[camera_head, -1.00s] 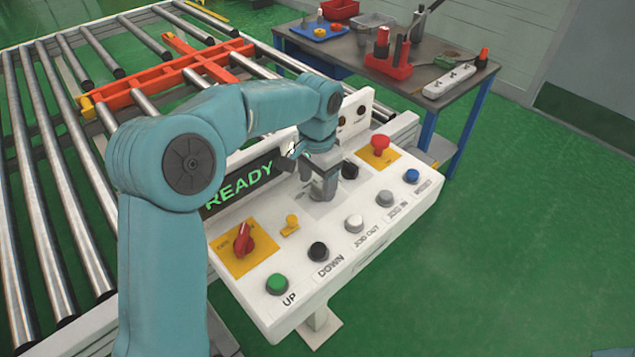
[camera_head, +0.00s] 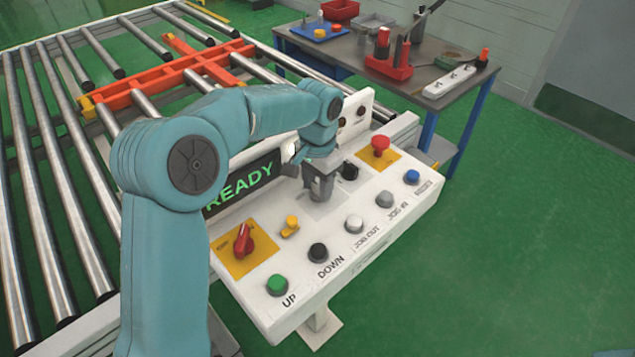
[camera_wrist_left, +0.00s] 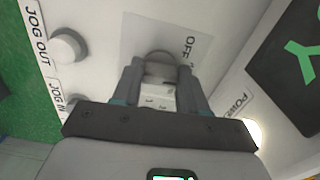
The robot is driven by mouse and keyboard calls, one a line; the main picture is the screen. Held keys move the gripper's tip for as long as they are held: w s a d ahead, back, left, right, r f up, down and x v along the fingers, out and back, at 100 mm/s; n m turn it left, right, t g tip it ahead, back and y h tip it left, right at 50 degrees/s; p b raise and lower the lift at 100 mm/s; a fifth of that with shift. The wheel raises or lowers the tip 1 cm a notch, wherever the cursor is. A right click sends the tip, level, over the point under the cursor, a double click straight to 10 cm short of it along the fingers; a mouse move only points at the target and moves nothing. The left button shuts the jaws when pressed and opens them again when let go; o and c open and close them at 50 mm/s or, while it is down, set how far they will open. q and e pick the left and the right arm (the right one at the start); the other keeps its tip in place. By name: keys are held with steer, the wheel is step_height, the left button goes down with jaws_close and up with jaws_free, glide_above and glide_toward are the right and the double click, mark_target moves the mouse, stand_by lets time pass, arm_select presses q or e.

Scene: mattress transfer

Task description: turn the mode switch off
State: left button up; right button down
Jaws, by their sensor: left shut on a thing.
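The control panel (camera_head: 372,232) slopes on the near side of the roller conveyor. My left gripper (camera_head: 322,196) points down onto a light grey plate (camera_head: 338,207) in the panel's middle. In the left wrist view, my left gripper (camera_wrist_left: 162,72) is shut on a small grey switch knob (camera_wrist_left: 158,58), with the fingers on either side of it. The plate (camera_wrist_left: 135,38) carries an "OFF" label (camera_wrist_left: 188,48). The knob is mostly hidden by the fingers in both views, so its exact pointing direction cannot be told. My right gripper is not in view.
A red rotary switch (camera_head: 243,241) and a yellow knob (camera_head: 291,226) are left of the gripper. A red mushroom button (camera_head: 380,144) and black knob (camera_head: 349,170) are right. Several push buttons line the front edge. A READY display (camera_head: 240,185) stands behind.

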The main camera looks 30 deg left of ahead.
arm_select(q)
steer(key=n, duration=0.4)
steer(key=shift+d+n, duration=0.1)
steer(key=shift+n, duration=2.4)
steer(key=o, duration=1.1)
steer(key=shift+w+f, duration=0.1)
steer(key=shift+w, duration=0.05)
steer(key=shift+c, duration=0.2)
steer(key=shift+r, duration=0.3)
step_height(320, 180, up, 16)
steer(key=p, duration=0.2)
